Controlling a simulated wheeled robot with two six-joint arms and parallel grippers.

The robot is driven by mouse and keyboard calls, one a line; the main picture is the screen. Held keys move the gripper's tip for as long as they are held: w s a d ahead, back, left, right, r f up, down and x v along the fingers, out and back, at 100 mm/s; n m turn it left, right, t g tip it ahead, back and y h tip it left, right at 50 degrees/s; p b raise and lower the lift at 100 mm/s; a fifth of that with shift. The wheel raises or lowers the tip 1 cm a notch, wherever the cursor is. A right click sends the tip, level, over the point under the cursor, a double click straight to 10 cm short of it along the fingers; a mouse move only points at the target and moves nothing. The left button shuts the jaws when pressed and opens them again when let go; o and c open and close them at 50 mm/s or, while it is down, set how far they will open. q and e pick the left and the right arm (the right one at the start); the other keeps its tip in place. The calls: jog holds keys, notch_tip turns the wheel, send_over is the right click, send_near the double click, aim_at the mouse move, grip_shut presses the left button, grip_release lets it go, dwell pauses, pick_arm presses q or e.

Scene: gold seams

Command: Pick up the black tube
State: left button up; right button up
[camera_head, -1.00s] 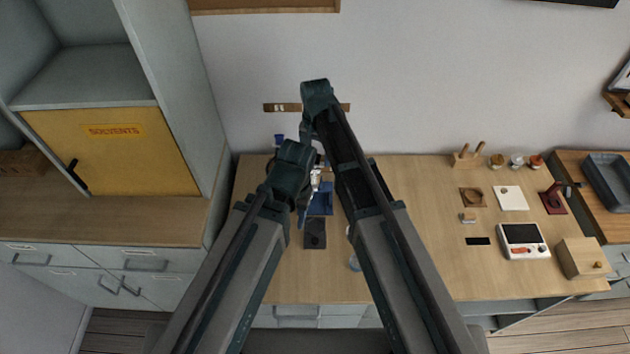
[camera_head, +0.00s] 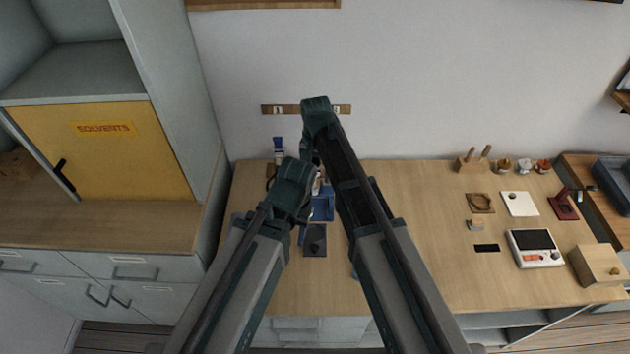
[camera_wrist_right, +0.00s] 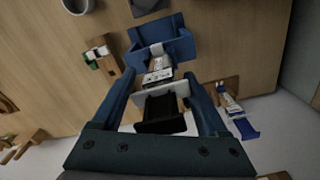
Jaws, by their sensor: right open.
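In the right wrist view, a black piece (camera_wrist_right: 161,111) with a flat white part around it, seemingly the black tube, lies between the two blue fingers of my right gripper (camera_wrist_right: 163,98). The fingers are open, one on each side of it; whether they touch it I cannot tell. A blue holder (camera_wrist_right: 178,48) with printed labels beside it lies just beyond. In the head view, my arms cover the right gripper and most of this spot. My left arm ends near the blue holder (camera_head: 322,208), and its fingers cannot be made out clearly.
A blue-and-white tube (camera_wrist_right: 236,113) lies to the right in the wrist view. A dark pad (camera_head: 314,241) lies on the bench in front of the holder. A white scale (camera_head: 536,249) and a wooden box (camera_head: 597,265) stand at the right.

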jog(key=c, duration=1.1)
jog(key=shift+c, duration=0.2)
jog(key=shift+r, duration=0.2)
